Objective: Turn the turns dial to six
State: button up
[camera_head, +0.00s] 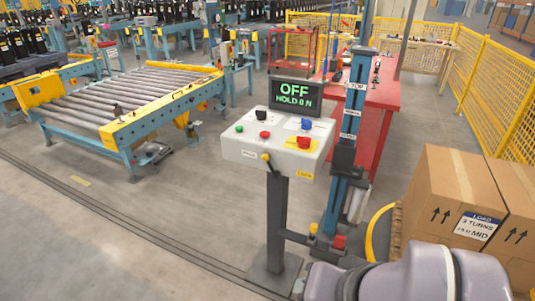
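A white control box (275,152) stands on a dark grey post in the middle of the view. Its top carries a black knob (261,115) at the back left and a blue knob (306,124) at the back right. Their labels and pointer settings are too small to read, so I cannot tell which is the turns dial. A dark display (296,96) behind the box reads "OFF" and, seemingly, "HOLD 0 N" in green. My gripper is not in view; only rounded grey arm parts of mine show at the bottom right.
The box also has a green button (239,129), a red button (265,134), a red-and-yellow button (304,142) and a yellow front lever (266,157). A blue mast (345,140) stands close right. Cartons (455,190) carry a label seemingly reading "3 TURNS" and "MID".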

aim_at(262, 115)
jog(key=i+j+z, duration=0.2)
jog(key=j, duration=0.2)
jog(key=i+j+z, duration=0.2)
jog(key=j, duration=0.2)
jog(key=i+j+z, duration=0.2)
jog(key=j, duration=0.2)
jog(key=j+z, duration=0.2)
jog(key=j, duration=0.25)
jog(key=i+j+z, duration=0.2)
jog(key=j, duration=0.25)
jog(key=k, duration=0.1)
